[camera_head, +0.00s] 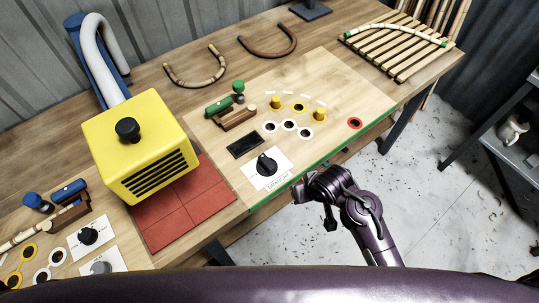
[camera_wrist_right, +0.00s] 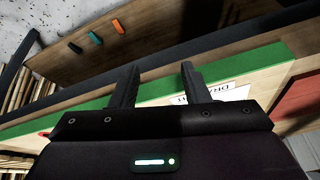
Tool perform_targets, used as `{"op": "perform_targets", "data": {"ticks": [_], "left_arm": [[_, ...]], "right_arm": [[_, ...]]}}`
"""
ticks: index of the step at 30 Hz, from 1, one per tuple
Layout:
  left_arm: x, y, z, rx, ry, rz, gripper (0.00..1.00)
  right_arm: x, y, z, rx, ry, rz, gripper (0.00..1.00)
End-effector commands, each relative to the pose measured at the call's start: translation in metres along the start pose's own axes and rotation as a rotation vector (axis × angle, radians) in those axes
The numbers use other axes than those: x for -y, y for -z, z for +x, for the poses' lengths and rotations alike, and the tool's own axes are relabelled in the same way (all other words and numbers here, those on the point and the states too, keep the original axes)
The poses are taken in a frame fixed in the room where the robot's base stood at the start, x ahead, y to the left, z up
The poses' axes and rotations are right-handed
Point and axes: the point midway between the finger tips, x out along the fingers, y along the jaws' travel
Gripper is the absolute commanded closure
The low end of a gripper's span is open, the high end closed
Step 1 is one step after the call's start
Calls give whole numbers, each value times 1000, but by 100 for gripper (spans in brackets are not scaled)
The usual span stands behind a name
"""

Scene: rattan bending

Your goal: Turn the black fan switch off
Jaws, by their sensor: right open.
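A black knob (camera_head: 266,165) sits on a white plate (camera_head: 254,177) near the front edge of the light wooden board. A label by it seems to read DRAUGHT, and part of it shows in the right wrist view (camera_wrist_right: 228,92). Another black knob (camera_head: 88,236) is on a white plate at the lower left. I cannot tell for certain which knob is the fan switch. My right gripper (camera_wrist_right: 160,82) is open and empty, with the board's green front edge beyond its fingers. In the head view my right arm is off the table's front edge, right of the labelled plate. My left gripper is out of view.
A yellow box (camera_head: 140,140) with a dark top knob stands on red tiles (camera_head: 190,205). A green-handled clamp (camera_head: 226,100) and pegs stand on the board. Bent rattan pieces (camera_head: 268,50) and a slatted rack (camera_head: 400,50) lie behind. Grey shelves (camera_head: 510,130) stand at right.

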Motion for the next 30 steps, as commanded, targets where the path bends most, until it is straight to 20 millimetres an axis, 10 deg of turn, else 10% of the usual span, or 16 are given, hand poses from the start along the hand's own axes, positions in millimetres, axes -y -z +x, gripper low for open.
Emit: {"op": "perform_targets", "data": {"ticks": [12,20,30], "left_arm": [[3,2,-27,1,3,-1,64],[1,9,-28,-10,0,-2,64],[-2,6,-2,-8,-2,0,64]], "right_arm": [[68,100,-49,-42,80,-246,58],[68,107,-55,-6,57,-307,58],[70,106,-3,-4,55,-307,58]]}}
